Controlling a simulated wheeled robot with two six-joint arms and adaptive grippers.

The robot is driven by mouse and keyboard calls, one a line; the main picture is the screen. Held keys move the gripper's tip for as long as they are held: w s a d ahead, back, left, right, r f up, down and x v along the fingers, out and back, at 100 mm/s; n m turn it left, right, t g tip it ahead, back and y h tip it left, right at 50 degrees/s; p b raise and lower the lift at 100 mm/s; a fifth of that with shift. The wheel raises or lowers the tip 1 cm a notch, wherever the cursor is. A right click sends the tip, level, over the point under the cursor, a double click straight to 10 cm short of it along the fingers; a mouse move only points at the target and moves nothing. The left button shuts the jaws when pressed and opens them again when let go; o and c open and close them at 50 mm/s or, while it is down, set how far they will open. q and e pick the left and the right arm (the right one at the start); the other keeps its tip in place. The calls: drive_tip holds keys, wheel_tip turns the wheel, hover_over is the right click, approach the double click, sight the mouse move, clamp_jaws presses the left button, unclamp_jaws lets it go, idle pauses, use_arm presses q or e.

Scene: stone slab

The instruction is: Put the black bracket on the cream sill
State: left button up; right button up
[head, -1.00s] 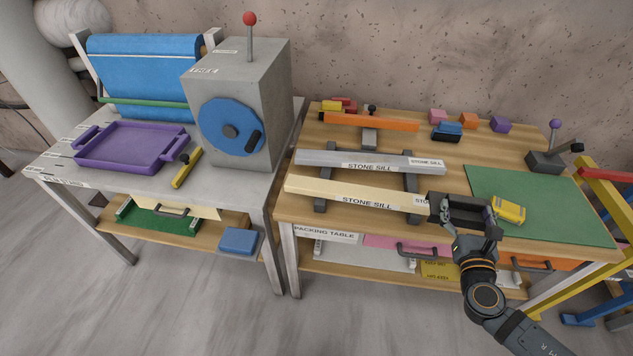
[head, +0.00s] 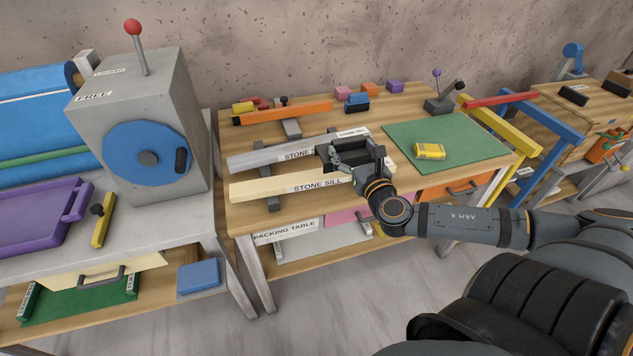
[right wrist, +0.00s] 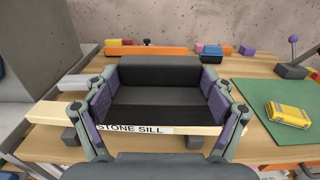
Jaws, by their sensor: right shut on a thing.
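The cream sill (head: 262,188) is a long pale bar with a STONE SILL label, lying near the front of the packing table. My right gripper (head: 352,155) is near its right end, shut on the black bracket (head: 325,152). In the right wrist view the bracket (right wrist: 165,97) is a dark channel shape, level, held between both finger pads (right wrist: 160,105). It shows in front of the cream sill's right part and hides some of it. I cannot tell whether it touches the sill or hangs above it. My left gripper is not in view.
A grey sill (head: 255,160) lies behind the cream one, and an orange bar (head: 285,112) farther back. A yellow item (head: 430,151) sits on the green mat (head: 470,145) to the right. A grey box with a blue wheel (head: 148,157) stands to the left.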

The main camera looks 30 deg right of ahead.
sight(342, 153)
drive_tip(key=w+f+b, duration=0.1)
drive_tip(key=b, duration=0.1)
drive_tip(key=w+a+f+b, duration=0.1)
drive_tip(key=b, duration=0.1)
drive_tip(key=shift+w+f, duration=0.25)
drive_tip(key=shift+w+a+f+b, duration=0.1)
drive_tip(key=shift+w+a+b, duration=0.25)
drive_tip(key=shift+w, duration=0.25)
drive_tip(key=shift+w+a+f+b, duration=0.1)
drive_tip(key=shift+w+a+b, duration=0.25)
drive_tip(key=shift+w, duration=0.25)
drive_tip(key=w+f, duration=0.1)
drive_tip(key=w+a+f, duration=0.1)
drive_tip(key=f, duration=0.1)
drive_tip(key=w+f, duration=0.1)
drive_tip(key=shift+w+a+f+b, duration=0.3)
drive_tip(key=shift+w+a+b, duration=0.05)
drive_tip(key=shift+w+a, duration=0.05)
use_arm(q)
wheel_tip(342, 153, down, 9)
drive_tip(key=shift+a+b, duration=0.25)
drive_tip(key=shift+b, duration=0.2)
use_arm(e)
drive_tip(key=shift+w+a+f, duration=0.1)
drive_tip(key=shift+w+f, duration=0.1)
drive_tip(key=shift+f, duration=1.65)
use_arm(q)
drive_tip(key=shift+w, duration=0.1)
